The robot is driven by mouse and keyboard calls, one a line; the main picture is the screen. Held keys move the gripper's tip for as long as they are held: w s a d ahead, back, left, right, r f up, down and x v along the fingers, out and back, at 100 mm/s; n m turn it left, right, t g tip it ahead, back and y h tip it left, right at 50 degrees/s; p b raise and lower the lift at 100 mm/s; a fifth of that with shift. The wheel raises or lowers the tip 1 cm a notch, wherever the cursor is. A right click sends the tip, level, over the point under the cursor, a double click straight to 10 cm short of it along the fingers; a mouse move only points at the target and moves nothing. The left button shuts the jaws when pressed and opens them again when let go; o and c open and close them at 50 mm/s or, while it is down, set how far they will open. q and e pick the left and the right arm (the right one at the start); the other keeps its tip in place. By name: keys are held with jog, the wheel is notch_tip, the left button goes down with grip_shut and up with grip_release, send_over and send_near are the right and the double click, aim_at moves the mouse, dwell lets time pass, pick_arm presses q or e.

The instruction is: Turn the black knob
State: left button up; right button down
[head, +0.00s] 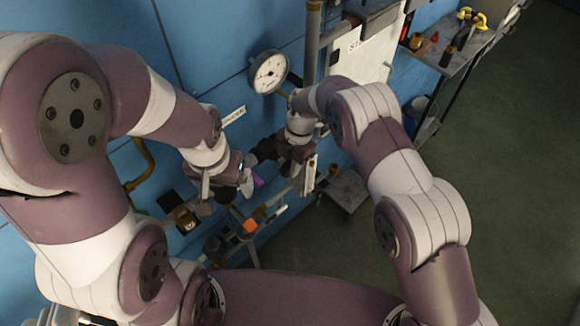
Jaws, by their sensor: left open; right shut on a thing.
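My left gripper (226,190) is open, pointing down in front of the blue wall. A dark rounded shape (225,195) shows between and below its fingers. I cannot tell whether this is the black knob or part of the gripper. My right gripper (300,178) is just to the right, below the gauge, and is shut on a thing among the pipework. The gripper itself hides most of what it holds, so I cannot tell whether that is the black knob.
A white round gauge (269,73) and a vertical pipe (312,40) stand behind the grippers. Pipes with an orange fitting (250,226) lie below. A pale cabinet (362,50) and a metal shelf (458,50) stand to the right. The green floor (520,180) is clear.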

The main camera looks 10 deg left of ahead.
dwell(0.3)
jog(key=c, duration=1)
grip_release()
jog(key=shift+w+d+f, duration=0.1)
jog(key=shift+r, duration=0.2)
jog(key=b+v, duration=0.1)
jog(key=v, duration=0.2)
jog(key=shift+w+r, duration=0.1)
jog(key=shift+r, duration=0.15)
jog(key=p+v, duration=0.1)
jog(key=v, duration=0.2)
jog(key=shift+p, duration=0.4)
jog(key=p+v, duration=0.5)
jog(key=p, duration=0.1)
jog(key=shift+d+r+p, duration=0.15)
jog(key=shift+r+p, duration=0.25)
